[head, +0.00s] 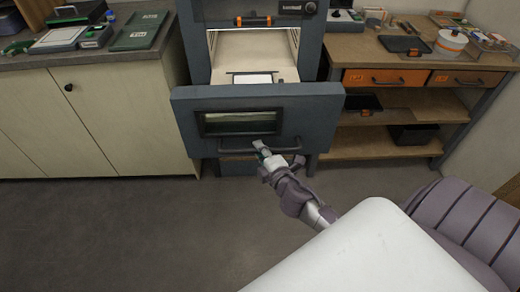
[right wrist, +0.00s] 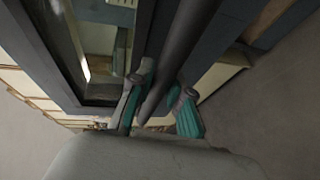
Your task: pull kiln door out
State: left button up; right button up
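The kiln (head: 195,45) is a dark blue-grey cabinet. Its door (head: 185,112), with a dark window (head: 240,122), stands out in front of the body, and the pale chamber floor (head: 255,52) shows behind it. A dark bar handle (head: 285,149) runs along the lower part of the door. My right gripper (head: 262,152) is at the middle of this handle. In the right wrist view the handle bar (right wrist: 180,60) passes between the teal-padded fingers of my right gripper (right wrist: 160,108), which look closed around it. My left gripper is not in view.
A dark counter (head: 90,56) with pale cupboards is at the left. A wooden workbench (head: 360,52) with orange drawers (head: 385,79) and open shelves is at the right. A white panel lies on a dark tray (head: 252,78) at the chamber opening. The floor (head: 130,230) in front is clear.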

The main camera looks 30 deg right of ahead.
jog(key=o, duration=0.4)
jog(key=shift+c, duration=0.2)
jog(key=v, duration=1.2)
jog(key=shift+d, duration=0.1)
jog(key=s+a+f+m+g+y, duration=0.1)
jog(key=s+f+m+g, duration=0.15)
jog(key=f, duration=0.85)
jog(key=s+a+f+m+g, duration=0.1)
jog(key=s+f+m+g, duration=0.2)
jog(key=f, duration=0.7)
jog(key=s+a+f+m+g+y, duration=0.15)
jog(key=s+f, duration=0.35)
jog(key=f, duration=0.6)
jog(key=s+a+f+m+g, duration=0.1)
jog(key=s+f+m+g, duration=0.2)
jog(key=s+f, duration=0.4)
jog(key=s+a+f+m+g, duration=0.2)
jog(key=s+f, duration=0.6)
jog(key=s, duration=0.6)
jog(key=m+g, duration=0.1)
jog(key=g, duration=0.1)
jog(key=shift+f+g, duration=0.25)
jog(key=shift+g, duration=0.15)
